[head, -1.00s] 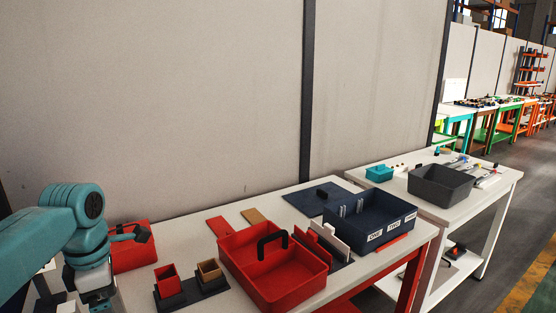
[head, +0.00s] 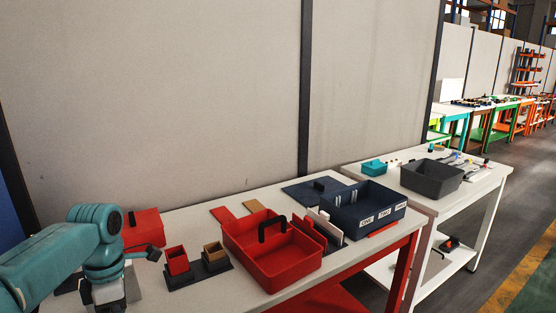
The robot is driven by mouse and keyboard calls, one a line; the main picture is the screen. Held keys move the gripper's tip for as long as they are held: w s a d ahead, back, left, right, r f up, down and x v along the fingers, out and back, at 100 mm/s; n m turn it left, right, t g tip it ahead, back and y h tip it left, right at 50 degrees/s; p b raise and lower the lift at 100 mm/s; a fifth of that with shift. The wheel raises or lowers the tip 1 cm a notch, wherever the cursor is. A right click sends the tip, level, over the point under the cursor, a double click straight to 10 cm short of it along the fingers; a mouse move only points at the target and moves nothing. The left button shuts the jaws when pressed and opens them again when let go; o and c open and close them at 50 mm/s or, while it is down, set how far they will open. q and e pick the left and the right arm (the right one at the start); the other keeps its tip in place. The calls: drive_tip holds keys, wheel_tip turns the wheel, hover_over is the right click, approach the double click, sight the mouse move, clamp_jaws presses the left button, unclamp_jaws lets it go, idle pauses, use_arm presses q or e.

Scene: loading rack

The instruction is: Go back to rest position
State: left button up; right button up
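My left arm comes in at the lower left in the head view, and its wrist is bent downward. Its gripper is at the bottom edge, mostly cut off, so its fingers cannot be made out. My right arm and gripper are not in view. On the table (head: 180,222) stand a red tote with a dark handle (head: 283,268), a dark blue bin with labels on its front (head: 375,222), and small red (head: 177,263) and brown (head: 214,254) boxes on dark bases. A red box (head: 143,228) stands behind my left wrist.
Upright red and white plates (head: 322,218) stand between the tote and the blue bin. A dark blue mat (head: 298,192) lies at the back. A second white table at the right holds a grey bin (head: 432,179) and a teal box (head: 374,167). Floor is open at the far right.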

use_arm(q)
drive_tip(key=s+d+f+m+g+h, duration=0.1)
drive_tip(key=s+d+f+g, duration=0.15)
drive_tip(key=f, duration=0.55)
drive_tip(key=s+d+f+m+g, duration=0.1)
drive_tip(key=s+d+f+m, duration=0.15)
drive_tip(key=f, duration=0.55)
drive_tip(key=s+d+f+m+t+h, duration=0.1)
drive_tip(key=s+d+f+m+h, duration=0.1)
drive_tip(key=s+d+f+m, duration=0.65)
drive_tip(key=s+d+f+m+t+h, duration=0.1)
drive_tip(key=s+d+f+m, duration=0.4)
drive_tip(key=s+f, duration=0.6)
drive_tip(key=w+m+t, duration=0.2)
drive_tip(key=w+m, duration=0.1)
drive_tip(key=w+m+t, duration=0.1)
drive_tip(key=m, duration=0.1)
drive_tip(key=shift+w+d+f, duration=0.1)
drive_tip(key=shift+w+f, duration=0.05)
drive_tip(key=shift+f, duration=0.25)
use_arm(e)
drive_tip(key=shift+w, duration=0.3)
